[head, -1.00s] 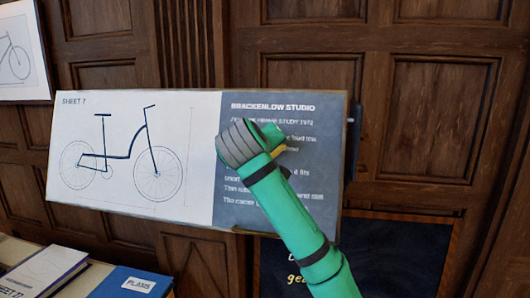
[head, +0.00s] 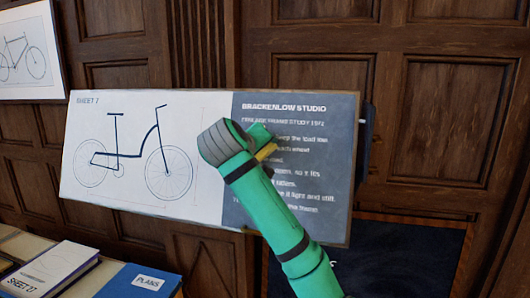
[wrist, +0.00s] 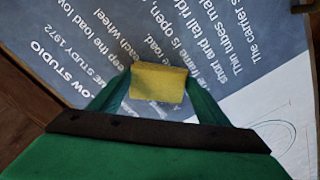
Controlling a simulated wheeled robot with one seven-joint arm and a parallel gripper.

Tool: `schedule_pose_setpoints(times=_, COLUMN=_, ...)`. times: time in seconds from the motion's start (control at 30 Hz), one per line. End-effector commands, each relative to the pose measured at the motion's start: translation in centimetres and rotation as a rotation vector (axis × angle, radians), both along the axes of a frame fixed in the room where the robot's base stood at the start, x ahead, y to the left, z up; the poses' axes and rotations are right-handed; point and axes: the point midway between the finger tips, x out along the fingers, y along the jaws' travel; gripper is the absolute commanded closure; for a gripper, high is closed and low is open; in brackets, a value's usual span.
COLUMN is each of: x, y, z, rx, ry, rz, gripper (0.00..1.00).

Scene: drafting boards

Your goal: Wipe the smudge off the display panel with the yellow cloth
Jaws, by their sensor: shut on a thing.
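The display panel (head: 150,196) is a tilted board with a bicycle drawing on its white left part and white text on its blue-grey right part. My gripper (head: 264,146) is in front of the panel, near where the two parts meet. It is shut on the yellow cloth (head: 267,151), a small folded pad that also shows between the fingers in the wrist view (wrist: 158,83). The cloth is over the text area, close to the surface; I cannot tell if it touches. I cannot make out a distinct smudge. My arm hides part of the text.
A framed bicycle drawing (head: 24,58) hangs at the upper left on the dark wood-panelled wall (head: 460,120). Books, one blue and marked PLANS (head: 130,285), lie at the lower left. A dark framed board (head: 405,250) is below the panel at right.

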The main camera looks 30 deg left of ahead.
Motion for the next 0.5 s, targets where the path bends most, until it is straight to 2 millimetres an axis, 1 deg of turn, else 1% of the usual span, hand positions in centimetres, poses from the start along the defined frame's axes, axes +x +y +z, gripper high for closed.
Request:
schedule_pose_setpoints(times=0.1, x=-0.3, y=0.9, z=0.1, rx=0.000, ry=-0.001, rz=0.001, gripper=0.48)
schedule_pose_setpoints(times=0.37, x=-0.5, y=1.7, z=0.1, rx=0.000, ry=0.000, rz=0.000, gripper=0.48)
schedule_pose_setpoints(times=0.5, x=-0.6, y=2.5, z=0.1, rx=0.000, ry=-0.001, rz=-0.001, gripper=0.48)
